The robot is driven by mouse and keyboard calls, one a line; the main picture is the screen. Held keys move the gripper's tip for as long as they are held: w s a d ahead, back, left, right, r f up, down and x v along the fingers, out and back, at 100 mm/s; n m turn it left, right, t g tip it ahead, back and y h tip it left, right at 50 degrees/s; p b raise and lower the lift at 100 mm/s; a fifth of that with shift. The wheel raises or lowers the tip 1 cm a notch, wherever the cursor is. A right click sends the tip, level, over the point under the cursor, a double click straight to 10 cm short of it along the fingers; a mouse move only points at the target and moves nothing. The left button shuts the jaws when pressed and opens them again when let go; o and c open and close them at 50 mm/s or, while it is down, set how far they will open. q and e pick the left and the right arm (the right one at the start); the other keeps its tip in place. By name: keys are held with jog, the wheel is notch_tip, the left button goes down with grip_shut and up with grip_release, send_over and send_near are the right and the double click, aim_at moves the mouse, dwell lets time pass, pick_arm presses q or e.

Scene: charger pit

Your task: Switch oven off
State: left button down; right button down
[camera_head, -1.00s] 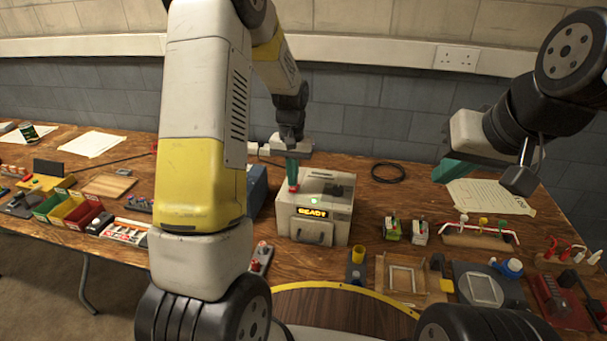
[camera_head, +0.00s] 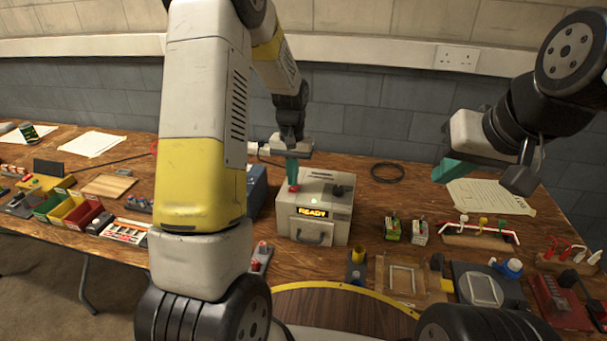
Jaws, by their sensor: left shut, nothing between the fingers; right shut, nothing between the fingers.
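The oven (camera_head: 315,205) is a pale box on the bench, with a front handle (camera_head: 311,232) and a lit yellow READY display (camera_head: 312,212). A red knob or button (camera_head: 293,188) sits on the left of its top, and a dark knob (camera_head: 338,190) on the right. My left gripper (camera_head: 292,182) is shut and empty, its teal fingers pointing down right at the red control. I cannot tell whether they touch it. My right gripper (camera_head: 444,172) is shut and empty, held above the bench at the right, away from the oven.
A blue box (camera_head: 257,190) stands left of the oven, partly behind my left arm. A black cable coil (camera_head: 387,172) lies behind right. Small battery-like blocks (camera_head: 392,230), a wooden frame (camera_head: 405,280) and a rack (camera_head: 480,237) are to the right. Coloured bins (camera_head: 70,211) are at left.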

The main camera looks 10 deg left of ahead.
aim_at(293, 189)
pick_arm(q)
jog(key=shift+f, duration=0.95)
dwell(0.9)
jog(key=shift+r, duration=3.5)
jog(key=s+d+r+t+h, duration=0.1)
jog(key=s+r+t, duration=0.2)
jog(key=s+r, duration=0.5)
jog(key=s+d+r+t+h, duration=0.1)
jog(key=s+r+t, duration=0.2)
jog(key=s+r, duration=0.6)
jog(key=s, duration=0.7)
jog(key=shift+s+r, duration=0.15)
jog(key=shift+r, duration=0.05)
jog(key=shift+d, duration=0.1)
